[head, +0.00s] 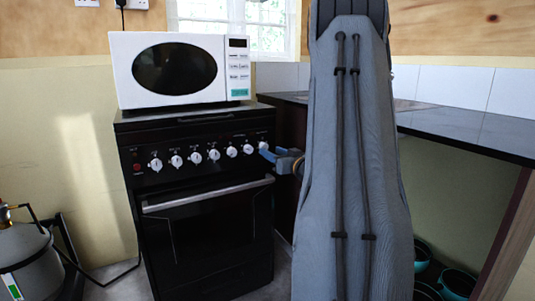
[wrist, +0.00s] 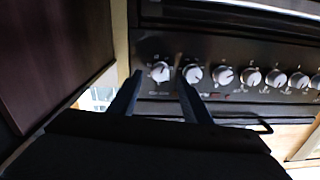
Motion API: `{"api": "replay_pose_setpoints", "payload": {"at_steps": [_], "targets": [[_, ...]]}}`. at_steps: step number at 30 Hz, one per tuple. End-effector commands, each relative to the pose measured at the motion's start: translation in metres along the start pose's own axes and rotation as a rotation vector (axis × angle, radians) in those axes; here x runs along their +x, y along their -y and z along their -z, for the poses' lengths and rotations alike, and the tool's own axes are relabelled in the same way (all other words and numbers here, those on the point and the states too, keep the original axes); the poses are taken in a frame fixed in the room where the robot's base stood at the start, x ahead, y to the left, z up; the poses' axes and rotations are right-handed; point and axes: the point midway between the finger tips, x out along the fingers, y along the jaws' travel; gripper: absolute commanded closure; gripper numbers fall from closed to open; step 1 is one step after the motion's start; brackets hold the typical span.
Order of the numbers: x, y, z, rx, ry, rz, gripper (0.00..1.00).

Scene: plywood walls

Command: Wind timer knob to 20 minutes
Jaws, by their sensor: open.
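A black stove (head: 205,235) has a row of several white knobs on its front panel. The rightmost knob (head: 263,145) in the head view is the one nearest my gripper (head: 272,157). The wrist view is upside down, so this end knob (wrist: 159,72) shows at the left of the row. My gripper (wrist: 158,88) is open, with its two dark fingers reaching toward the panel on either side of that knob. The fingers appear apart from the knob, and the gap between them looks empty. The knob markings are too small to read, so I cannot tell which is the timer.
A white microwave (head: 180,70) stands on the stove. The oven door handle (head: 208,194) runs below the knobs. A dark counter (head: 465,132) is at the right, with teal pots (head: 457,282) beneath. A gas cylinder (head: 25,260) stands at the left. Floor shows beside the stove.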

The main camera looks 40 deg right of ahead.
Motion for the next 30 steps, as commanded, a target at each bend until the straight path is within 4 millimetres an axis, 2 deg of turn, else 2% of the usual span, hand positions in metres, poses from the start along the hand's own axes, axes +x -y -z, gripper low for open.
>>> {"api": "replay_pose_setpoints", "payload": {"at_steps": [3, 7, 18, 26, 30], "targets": [[0.018, 0.001, -0.002, -0.001, 0.0, 0.001, 0.56], [0.031, 0.001, -0.002, 0.0, 0.001, 0.001, 0.56], [0.037, 0.0, -0.001, 0.0, 0.001, -0.001, 0.56], [0.037, 0.001, -0.001, 0.0, 0.001, -0.001, 0.97], [0.037, 0.001, -0.001, -0.001, 0.002, -0.001, 0.97]]}}
